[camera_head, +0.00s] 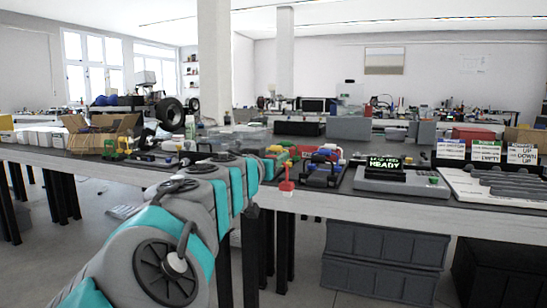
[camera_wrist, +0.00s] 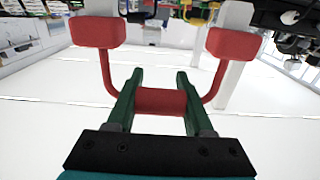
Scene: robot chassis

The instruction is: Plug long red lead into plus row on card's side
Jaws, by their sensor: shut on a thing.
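My gripper (camera_wrist: 160,80) shows in the wrist view with its two green fingers shut on a red lead (camera_wrist: 161,101). They grip the middle of its red bar. In the head view a red piece (camera_head: 287,186), seemingly the lead, hangs before the bench's front edge, at the far end of my arm. Behind it is a small blue, red and black assembly (camera_head: 322,168), perhaps the chassis. I cannot make out the card or its plus row.
A grey box with a lit display (camera_head: 384,163) stands right of the assembly. A pale panel with dark rounded bars (camera_head: 500,184) and upright label cards (camera_head: 487,150) lies farther right. An open cardboard box (camera_head: 98,132) and small coloured parts are at the left. Dark crates (camera_head: 385,255) stand under the bench.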

